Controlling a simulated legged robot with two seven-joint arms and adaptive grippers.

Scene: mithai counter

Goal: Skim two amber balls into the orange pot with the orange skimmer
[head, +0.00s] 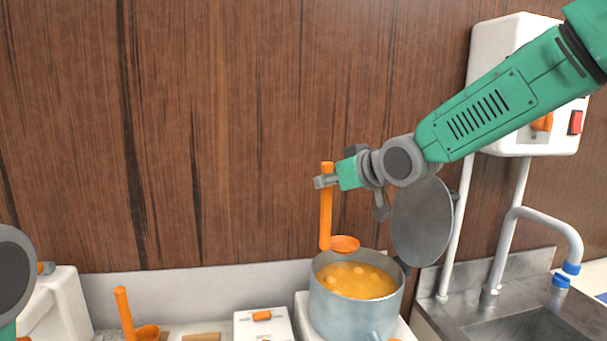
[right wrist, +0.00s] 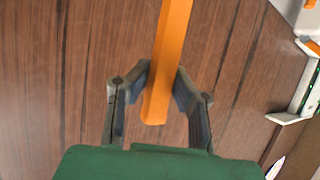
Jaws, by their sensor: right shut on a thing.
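My right gripper (head: 326,181) is shut on the upper handle of the orange skimmer (head: 326,215). The right wrist view shows the handle (right wrist: 168,65) between the two fingers (right wrist: 162,95). The skimmer hangs upright, its shallow bowl (head: 344,243) just above the far rim of a grey metal pot (head: 340,315). I cannot make out any ball in the bowl. The pot holds orange liquid (head: 365,290) with several paler amber balls (head: 358,270) at the surface. No orange-bodied pot is clearly visible. My left gripper is out of view.
A grey round lid (head: 422,225) stands open behind the pot's right side. A second orange ladle (head: 123,312) stands at the lower left, beside a white box (head: 262,325). A sink (head: 530,328) with a tap (head: 548,222) is at the right. A wooden wall stands behind.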

